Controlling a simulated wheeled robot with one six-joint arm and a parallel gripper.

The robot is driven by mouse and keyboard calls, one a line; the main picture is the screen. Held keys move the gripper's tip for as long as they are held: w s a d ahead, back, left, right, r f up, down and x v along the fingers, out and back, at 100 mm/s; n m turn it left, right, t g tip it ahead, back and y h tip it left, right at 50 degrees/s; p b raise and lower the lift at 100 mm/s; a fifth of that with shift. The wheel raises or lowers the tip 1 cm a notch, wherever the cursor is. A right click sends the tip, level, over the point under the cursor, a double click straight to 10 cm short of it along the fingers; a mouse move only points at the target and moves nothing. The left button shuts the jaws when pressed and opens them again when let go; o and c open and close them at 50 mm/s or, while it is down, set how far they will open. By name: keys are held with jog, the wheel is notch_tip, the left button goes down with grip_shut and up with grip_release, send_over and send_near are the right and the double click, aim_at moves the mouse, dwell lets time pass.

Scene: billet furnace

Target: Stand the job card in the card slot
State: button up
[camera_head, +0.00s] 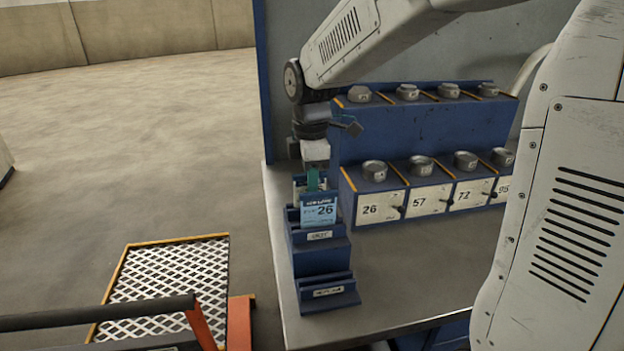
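The job card (319,211) is light blue with a dark top band and the number 26. It stands nearly upright at the upper tier of the blue stepped card holder (318,260), on the bench's left end. The holder's lower tier (328,292) has a label and looks empty. My gripper (313,186) points down right at the card's top edge, with a green piece showing between its fingers. The fingers are small and partly hidden behind the card and holder, so I cannot tell whether they grip the card.
A blue rack (410,140) with two rows of metal pieces stands behind; its lower row has plates reading 26, 57, 72 and another partly hidden. My arm covers the right side. The grey bench top (400,265) is clear in front. A mesh platform (165,278) lies at lower left.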

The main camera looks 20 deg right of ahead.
jog(key=shift+o, duration=0.9)
notch_tip(320, 180, up, 8)
jog(key=shift+f, duration=0.1)
jog(key=shift+s, duration=0.15)
jog(key=s+d+f+m, duration=0.1)
jog(key=s+f+m, duration=0.1)
jog(key=s+m, duration=0.6)
jog(key=s+d+f+m+t, duration=0.1)
jog(key=s+m, duration=0.6)
jog(key=s, duration=1)
jog(key=shift+s+d+f+m, duration=0.35)
jog(key=shift+d+m, duration=0.05)
jog(key=shift+d, duration=0.25)
